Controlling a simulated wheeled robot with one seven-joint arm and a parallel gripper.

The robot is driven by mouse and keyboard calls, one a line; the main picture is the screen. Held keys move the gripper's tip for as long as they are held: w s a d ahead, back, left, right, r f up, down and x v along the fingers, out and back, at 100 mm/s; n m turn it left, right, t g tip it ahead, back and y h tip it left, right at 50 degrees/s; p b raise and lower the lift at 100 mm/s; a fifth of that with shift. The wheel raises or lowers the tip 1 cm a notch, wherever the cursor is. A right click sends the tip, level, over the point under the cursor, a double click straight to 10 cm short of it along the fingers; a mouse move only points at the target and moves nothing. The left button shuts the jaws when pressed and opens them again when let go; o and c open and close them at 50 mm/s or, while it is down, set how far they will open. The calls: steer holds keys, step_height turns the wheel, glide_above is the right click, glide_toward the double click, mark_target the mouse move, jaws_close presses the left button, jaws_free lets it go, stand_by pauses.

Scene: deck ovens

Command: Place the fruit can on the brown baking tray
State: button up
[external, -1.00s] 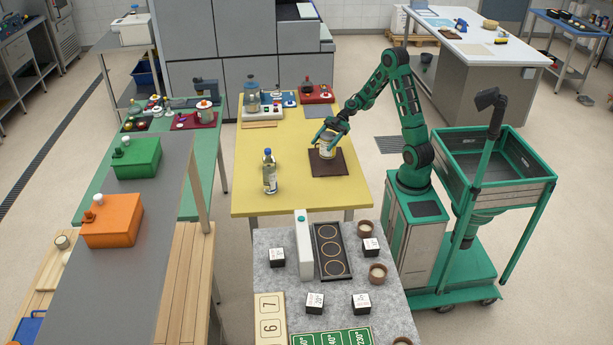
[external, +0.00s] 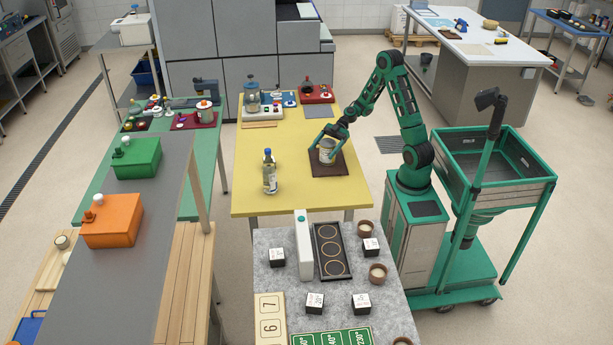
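The fruit can (external: 326,153), a small light-coloured can, stands upright at the brown baking tray (external: 324,171) on the yellow table. It looks to be resting on the tray, though the contact at its base is too small to be sure of. My gripper (external: 324,147) reaches down from the upper right, with its green fingers around the can's sides. Whether the fingers press on the can or stand slightly apart from it cannot be made out.
A clear bottle with a blue cap (external: 269,172) stands left of the tray on the yellow table (external: 252,207). Several devices, including a red one (external: 317,92), stand at the table's back. The grey speckled counter (external: 268,240) is in front. The table's front left is clear.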

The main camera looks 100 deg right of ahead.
steer(key=shift+r, duration=0.1)
steer(key=v, duration=1.2)
stand_by(0.4)
